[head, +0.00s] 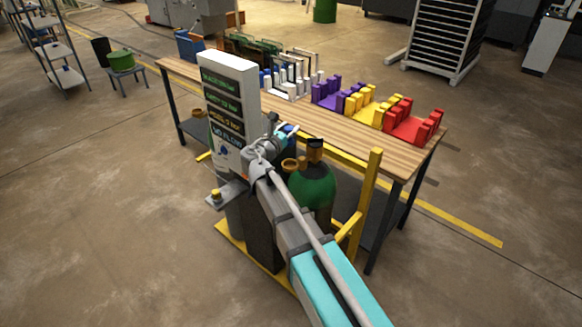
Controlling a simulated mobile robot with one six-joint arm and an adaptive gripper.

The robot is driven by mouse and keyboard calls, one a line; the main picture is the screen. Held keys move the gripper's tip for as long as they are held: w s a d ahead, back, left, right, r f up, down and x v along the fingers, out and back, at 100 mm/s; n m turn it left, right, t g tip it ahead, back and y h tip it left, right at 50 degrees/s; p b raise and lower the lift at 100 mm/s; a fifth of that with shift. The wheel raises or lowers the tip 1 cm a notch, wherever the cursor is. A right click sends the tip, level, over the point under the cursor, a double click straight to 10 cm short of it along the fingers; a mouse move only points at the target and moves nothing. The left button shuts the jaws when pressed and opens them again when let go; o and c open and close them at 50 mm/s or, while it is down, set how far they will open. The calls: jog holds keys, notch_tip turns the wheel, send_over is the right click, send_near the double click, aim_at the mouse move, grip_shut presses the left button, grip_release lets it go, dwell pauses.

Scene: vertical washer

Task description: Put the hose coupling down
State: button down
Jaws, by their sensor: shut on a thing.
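A green gas cylinder (313,190) stands in a yellow-framed cart (363,205) below. The wooden table (325,125) behind holds purple (327,94), yellow (362,107) and red (410,125) racks.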

aim_at(289, 145)
jog(key=r+p+v, duration=0.3)
jog(key=v, duration=1.1)
jog(key=shift+d, duration=0.2)
jog(key=shift+w+d+f+b, duration=0.9)
jog(key=shift+w+f+b, duration=0.6)
jog(key=shift+w, duration=0.5)
jog(key=shift+w+d+f+b, duration=0.9)
jog(key=shift+w+f+b, duration=0.55)
jog(key=shift+w, duration=0.5)
jog(key=shift+w+d+f+b, duration=0.95)
jog(key=shift+w+f+b, duration=0.55)
jog(key=shift+w, duration=0.5)
